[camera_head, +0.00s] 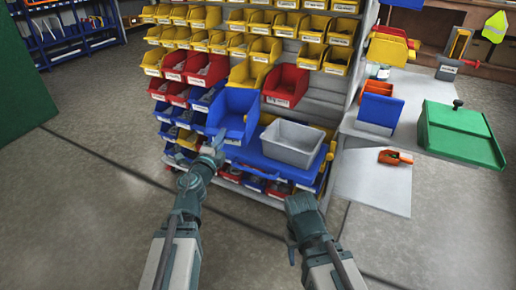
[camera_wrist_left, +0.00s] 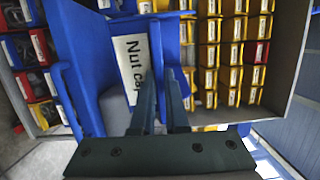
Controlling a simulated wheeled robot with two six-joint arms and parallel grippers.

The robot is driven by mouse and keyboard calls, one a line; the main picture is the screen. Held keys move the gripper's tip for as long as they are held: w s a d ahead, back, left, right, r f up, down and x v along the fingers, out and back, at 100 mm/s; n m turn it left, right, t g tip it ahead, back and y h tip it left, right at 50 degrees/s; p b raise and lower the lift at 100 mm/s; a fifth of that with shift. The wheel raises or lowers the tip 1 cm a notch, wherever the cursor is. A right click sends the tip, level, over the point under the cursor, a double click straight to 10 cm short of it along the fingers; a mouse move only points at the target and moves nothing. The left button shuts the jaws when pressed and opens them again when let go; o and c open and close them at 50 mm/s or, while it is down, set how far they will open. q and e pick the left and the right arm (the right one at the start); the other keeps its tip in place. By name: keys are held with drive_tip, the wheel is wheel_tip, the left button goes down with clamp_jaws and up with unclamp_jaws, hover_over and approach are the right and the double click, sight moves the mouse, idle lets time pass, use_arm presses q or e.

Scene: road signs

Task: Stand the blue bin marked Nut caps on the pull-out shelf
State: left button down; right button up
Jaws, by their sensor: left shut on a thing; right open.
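The blue bin marked Nut caps (camera_head: 237,108) is at the front of the rack, left of a grey tub. Its white label shows partly in the left wrist view (camera_wrist_left: 130,62), turned sideways. My left gripper (camera_head: 217,143) is shut on the bin's front; its fingers also show in the left wrist view (camera_wrist_left: 165,85). A blue shelf (camera_head: 250,157) juts from the rack below the bin. I cannot tell whether the bin touches it. My right gripper (camera_head: 292,212) is open and empty, low in front of the rack.
The grey tub (camera_head: 292,143) stands on the blue shelf, right of the bin. Yellow, red and blue bins fill the rack (camera_head: 325,106) behind. At right, a bench (camera_head: 408,95) holds a green case (camera_head: 460,135); an orange scoop (camera_head: 394,157) lies on a pale board (camera_head: 372,190).

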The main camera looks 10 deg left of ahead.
use_arm(q)
drive_tip(key=s+a+f+m+g+h+b, duration=0.15)
drive_tip(key=s+a+f+h+b, duration=0.25)
drive_tip(key=a+f+b, duration=0.4)
drive_tip(key=w+d+f, duration=0.1)
drive_tip(key=w+d, duration=0.1)
drive_tip(key=w, duration=0.6)
drive_tip(key=w+d+f+m+b, duration=0.1)
drive_tip(key=w+d, duration=0.1)
drive_tip(key=w, duration=0.6)
drive_tip(key=shift+f+b, duration=0.3)
drive_tip(key=shift+f, duration=0.1)
drive_tip(key=shift+f, duration=0.2)
drive_tip(key=c, duration=0.9)
unclamp_jaws()
drive_tip(key=shift+r, duration=0.15)
drive_tip(key=v, duration=1.2)
drive_tip(key=shift+d, duration=0.1)
